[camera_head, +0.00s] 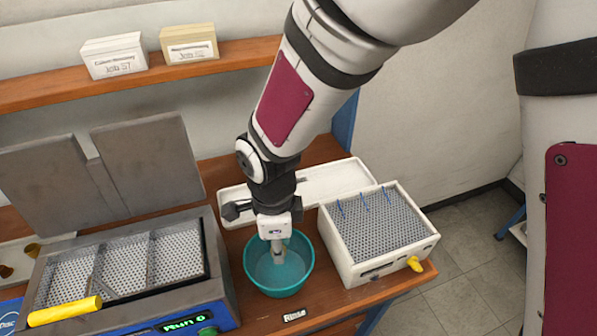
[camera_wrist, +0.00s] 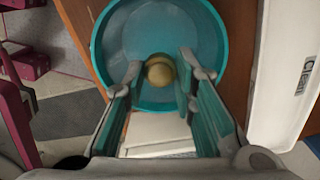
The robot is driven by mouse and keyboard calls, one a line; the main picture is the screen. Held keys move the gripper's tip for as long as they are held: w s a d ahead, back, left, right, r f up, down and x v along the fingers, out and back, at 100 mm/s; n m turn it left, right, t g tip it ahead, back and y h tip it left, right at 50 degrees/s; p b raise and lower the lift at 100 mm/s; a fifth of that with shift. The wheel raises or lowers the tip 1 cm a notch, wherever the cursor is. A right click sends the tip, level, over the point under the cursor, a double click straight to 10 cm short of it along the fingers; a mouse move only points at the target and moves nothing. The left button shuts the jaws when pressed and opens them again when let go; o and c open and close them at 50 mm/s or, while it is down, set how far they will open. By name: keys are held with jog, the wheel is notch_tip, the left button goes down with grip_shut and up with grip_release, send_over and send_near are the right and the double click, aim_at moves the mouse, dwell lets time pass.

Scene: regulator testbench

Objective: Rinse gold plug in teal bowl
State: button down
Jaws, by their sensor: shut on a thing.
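The teal bowl (camera_head: 252,262) stands on the wooden bench between the grey machine and the white box. It also shows in the wrist view (camera_wrist: 105,45), with a paler round area inside it. My gripper (camera_head: 279,256) points down into the bowl from above. In the wrist view, my gripper (camera_wrist: 161,74) is shut on the gold plug (camera_wrist: 160,70), which sits between the fingertips over the inside of the bowl. The plug's lower side is hidden, so I cannot tell whether it touches the bowl's bottom.
A white box (camera_head: 387,268) with a mesh top and yellow tap stands right of the bowl. A long white tray (camera_head: 335,180) lies behind. A grey machine (camera_head: 228,285) with raised lids, mesh baskets and a yellow handle (camera_head: 65,311) stands left. A "Rinse" label (camera_head: 294,314) lies in front.

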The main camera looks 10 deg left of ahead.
jog(key=shift+f+b, duration=0.35)
jog(key=shift+f, duration=2.7)
jog(key=shift+r+p, duration=0.45)
jog(key=shift+p, duration=0.1)
jog(key=shift+f, duration=0.4)
jog(key=shift+r+p, duration=0.35)
jog(key=shift+p, duration=0.35)
jog(key=shift+f, duration=0.4)
jog(key=shift+r, duration=0.1)
jog(key=shift+r+p, duration=2.55)
jog(key=shift+r, duration=1.15)
